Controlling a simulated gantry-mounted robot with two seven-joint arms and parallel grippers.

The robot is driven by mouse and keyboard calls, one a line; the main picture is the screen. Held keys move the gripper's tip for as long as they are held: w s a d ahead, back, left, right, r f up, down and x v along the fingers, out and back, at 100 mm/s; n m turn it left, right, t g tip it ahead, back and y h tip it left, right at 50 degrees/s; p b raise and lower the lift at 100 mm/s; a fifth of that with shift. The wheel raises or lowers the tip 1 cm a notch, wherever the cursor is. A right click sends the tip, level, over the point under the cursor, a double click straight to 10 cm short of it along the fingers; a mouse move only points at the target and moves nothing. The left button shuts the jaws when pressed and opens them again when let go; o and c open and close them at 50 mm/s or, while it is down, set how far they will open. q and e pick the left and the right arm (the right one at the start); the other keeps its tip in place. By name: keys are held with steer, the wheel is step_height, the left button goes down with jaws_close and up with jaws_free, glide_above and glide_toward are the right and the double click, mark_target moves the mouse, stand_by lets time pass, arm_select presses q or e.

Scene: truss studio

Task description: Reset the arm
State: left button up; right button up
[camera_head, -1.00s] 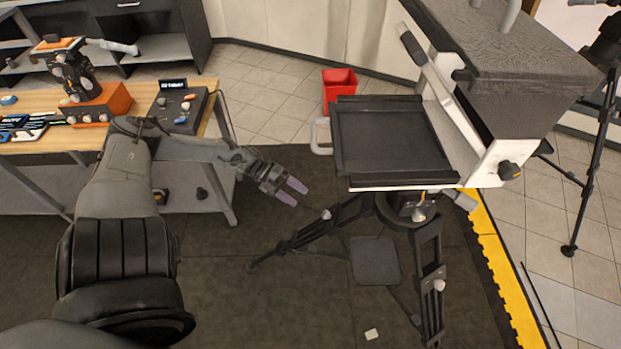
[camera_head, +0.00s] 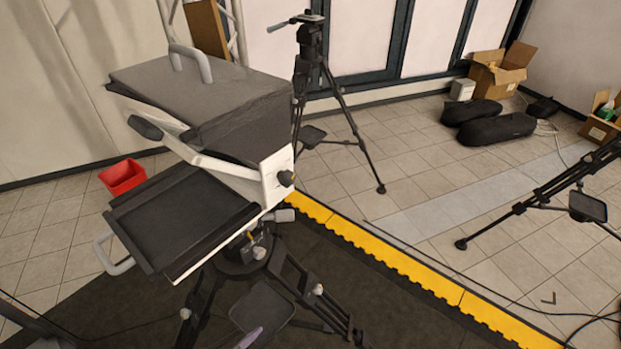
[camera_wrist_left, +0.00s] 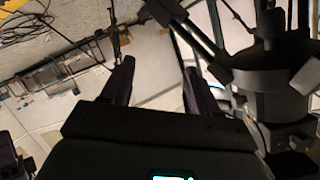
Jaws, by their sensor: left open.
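My left gripper (camera_wrist_left: 159,78) shows in the left wrist view with its two dark fingers apart and nothing between them. In the head view only a purple fingertip (camera_head: 250,338) shows at the bottom edge, in front of the tripod's small plate. The rest of my left arm is out of the head view. My right gripper is in neither view. The teleprompter (camera_head: 205,105) with its black tray (camera_head: 180,215) stands on a tripod (camera_head: 285,270) in the left half of the head view. Dark tripod parts (camera_wrist_left: 275,90) fill the right of the wrist view, close beside the gripper.
A red bin (camera_head: 122,176) stands on the floor at the left. A second tripod (camera_head: 312,65) stands behind, and another (camera_head: 530,205) at the right. Black bags (camera_head: 490,125) and a cardboard box (camera_head: 500,72) lie farther back. Cables cross the right floor; the tiles between are clear.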

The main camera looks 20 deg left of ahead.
arm_select(q)
steer(key=s+a+r+n+g+y+p, duration=0.1)
steer(key=s+r+n+g+y, duration=0.1)
steer(key=s+r+n+g, duration=0.25)
steer(key=s+a+r+n+g+y+p, duration=0.1)
steer(key=s+r+n+g+y, duration=0.2)
steer(key=s+g, duration=0.35)
steer(key=w+r+p+v, duration=0.1)
steer(key=w+p+v, duration=0.2)
steer(key=p+v, duration=1.05)
steer(key=w+r+p+v, duration=0.1)
steer(key=w+p+v, duration=0.2)
steer(key=p+v, duration=1.1)
steer(key=s+f+b+x, duration=0.1)
steer(key=s+b+x, duration=0.5)
steer(key=b+x, duration=1.8)
steer(key=s+f+b+x, duration=0.2)
steer(key=s+b+x, duration=0.4)
steer(key=b+x, duration=1.9)
steer(key=s+f+b+x, duration=0.1)
steer(key=s+b+x, duration=0.5)
steer(key=b+x, duration=1.8)
steer(key=shift+w+d+f+n+t+b, duration=0.15)
steer(key=shift+w+f+n+t+b, duration=0.25)
steer(key=shift+f, duration=0.3)
steer(key=shift+r, duration=0.1)
